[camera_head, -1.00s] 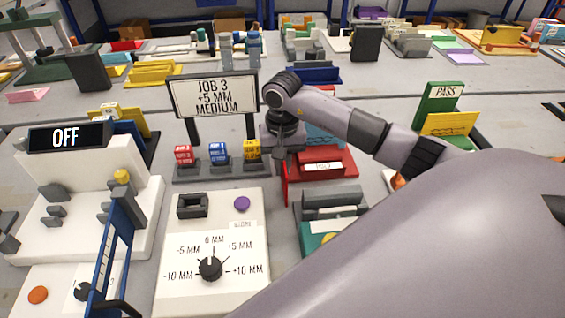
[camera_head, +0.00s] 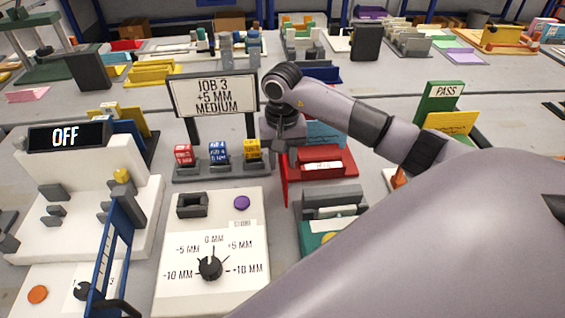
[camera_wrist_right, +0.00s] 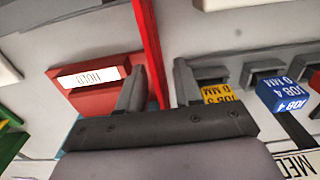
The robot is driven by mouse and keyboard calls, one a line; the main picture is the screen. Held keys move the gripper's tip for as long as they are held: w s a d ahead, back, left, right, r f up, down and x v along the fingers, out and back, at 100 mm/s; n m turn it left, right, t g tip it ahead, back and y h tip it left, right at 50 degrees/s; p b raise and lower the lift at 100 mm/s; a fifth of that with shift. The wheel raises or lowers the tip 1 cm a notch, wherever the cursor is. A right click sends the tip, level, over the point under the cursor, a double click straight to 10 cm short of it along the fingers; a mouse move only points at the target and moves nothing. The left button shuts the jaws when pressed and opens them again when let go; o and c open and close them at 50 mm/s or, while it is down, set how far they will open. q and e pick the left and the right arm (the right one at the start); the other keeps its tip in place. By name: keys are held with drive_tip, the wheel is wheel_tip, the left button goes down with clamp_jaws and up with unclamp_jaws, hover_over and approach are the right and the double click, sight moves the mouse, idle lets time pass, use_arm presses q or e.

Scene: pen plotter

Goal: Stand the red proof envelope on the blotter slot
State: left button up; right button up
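The red proof envelope (camera_head: 285,180) stands upright as a thin red panel, almost edge-on, under my right gripper (camera_head: 283,150). In the right wrist view the envelope (camera_wrist_right: 152,50) runs between the two fingers of my right gripper (camera_wrist_right: 159,75), closer to the left finger. A gap shows between it and the right finger, so the gripper looks open around it. The panel's lower edge is hard to see. A grey slotted holder with a teal base (camera_head: 332,207) stands just to its right; I cannot tell if it is the blotter slot. My left gripper is not in view.
A red HOLD tray (camera_head: 325,166) stands close to the right of the envelope. Red, blue and yellow job blocks (camera_head: 219,151) sit in a grey rack to the left. A white dial panel (camera_head: 210,290) is in front, with a job sign (camera_head: 214,97) behind the rack.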

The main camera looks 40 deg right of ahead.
wheel_tip(320, 180, up, 10)
drive_tip(key=shift+r+b, duration=0.1)
drive_tip(key=shift+b, duration=0.3)
drive_tip(key=m, duration=1.2)
drive_tip(key=shift+d+f+m, duration=0.1)
drive_tip(key=shift+f+m, duration=0.2)
drive_tip(key=m, duration=0.6)
drive_tip(key=shift+s+f, duration=0.1)
wheel_tip(320, 180, down, 8)
drive_tip(key=m, duration=1.7)
drive_tip(key=shift+m+p, duration=0.3)
drive_tip(key=shift+p, duration=0.05)
